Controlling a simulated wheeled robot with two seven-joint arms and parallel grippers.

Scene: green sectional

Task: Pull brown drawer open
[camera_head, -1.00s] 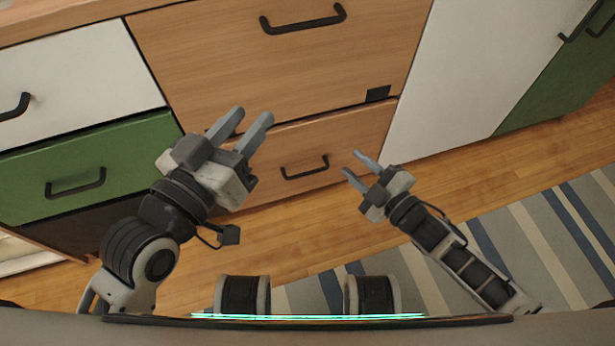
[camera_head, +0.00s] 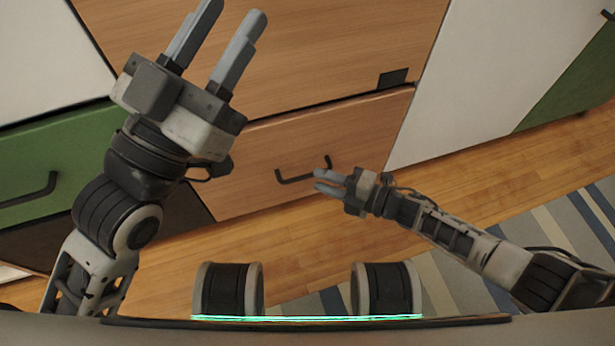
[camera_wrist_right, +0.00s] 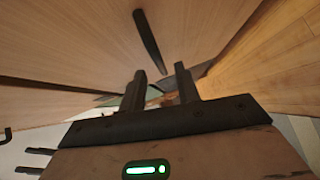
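The brown drawer (camera_head: 270,150) is the low wooden front in the cabinet, and it looks flush with it. Its dark bar handle (camera_head: 300,177) shows in the head view, with its right end close to my right gripper (camera_head: 320,180). The right gripper is open, pointing left along the drawer front. In the right wrist view the dark handle (camera_wrist_right: 148,40) lies beyond the two parted fingers (camera_wrist_right: 160,85), with nothing between them; contact cannot be told. My left gripper (camera_head: 218,32) is open and empty, raised in front of the larger wooden front above.
A green drawer (camera_head: 60,165) is at the left, and a white panel (camera_head: 465,80) stands at the right. Wooden floor (camera_head: 430,185) and a striped rug (camera_head: 560,235) lie below.

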